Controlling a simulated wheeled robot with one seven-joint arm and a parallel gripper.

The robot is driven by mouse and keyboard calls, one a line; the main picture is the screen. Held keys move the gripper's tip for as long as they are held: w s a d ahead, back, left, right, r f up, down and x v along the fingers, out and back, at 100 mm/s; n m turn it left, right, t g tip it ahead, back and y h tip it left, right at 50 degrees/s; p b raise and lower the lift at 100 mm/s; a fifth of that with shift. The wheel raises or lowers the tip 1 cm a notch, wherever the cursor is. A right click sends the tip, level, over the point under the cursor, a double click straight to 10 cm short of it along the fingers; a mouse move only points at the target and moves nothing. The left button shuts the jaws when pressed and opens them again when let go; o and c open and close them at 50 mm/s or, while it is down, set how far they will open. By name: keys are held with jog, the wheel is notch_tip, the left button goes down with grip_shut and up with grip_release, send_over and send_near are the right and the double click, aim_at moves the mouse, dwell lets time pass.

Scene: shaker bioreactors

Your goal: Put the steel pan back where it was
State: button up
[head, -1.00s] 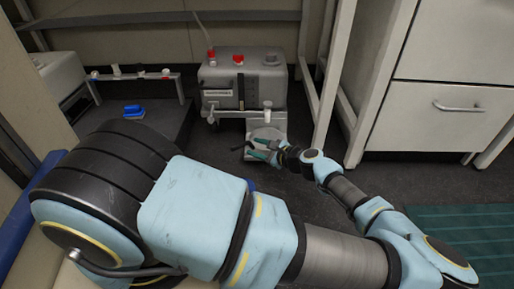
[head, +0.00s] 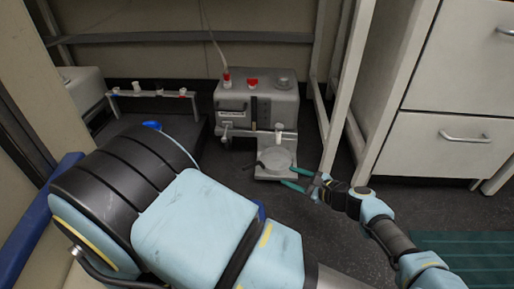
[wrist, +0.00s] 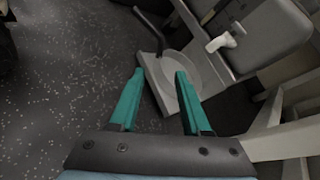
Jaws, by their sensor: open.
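The steel pan (head: 275,157) is a shallow grey round dish. It sits on the low base plate of a grey machine (head: 256,110), under a white spout (head: 278,139). It also shows in the wrist view (wrist: 188,76), lying flat beyond my fingertips. A black bar (wrist: 151,27), which looks like its handle, points away to the left of the dish. My gripper (head: 288,178) is open and empty, at the front right of the pan. In the wrist view (wrist: 160,73) the teal fingers stand apart with nothing between them. I cannot tell whether a fingertip touches the plate.
A white frame leg (head: 338,110) and white drawers (head: 452,145) stand to the right. A dark platform (head: 150,133) with a small rack (head: 150,94) and a blue item (head: 152,125) lies to the left. The dark floor (head: 330,235) in front is clear.

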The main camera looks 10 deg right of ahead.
jog(key=s+a+r+n+g, duration=0.2)
jog(key=s+a+n+g, duration=0.2)
jog(key=a+n+g, duration=0.8)
jog(key=w+a+r+n+t+h, duration=0.1)
jog(key=a+r+n+h, duration=0.3)
jog(key=r, duration=0.7)
jog(key=w+a+r+n+t+h, duration=0.1)
jog(key=a+r+n+h, duration=0.3)
jog(key=a+r, duration=0.4)
notch_tip(320, 180, up, 4)
jog(key=shift+r+n, duration=0.2)
jog(key=shift+n, duration=0.5)
jog(key=shift+r, duration=0.1)
notch_tip(320, 180, up, 56)
jog(key=p, duration=5.6)
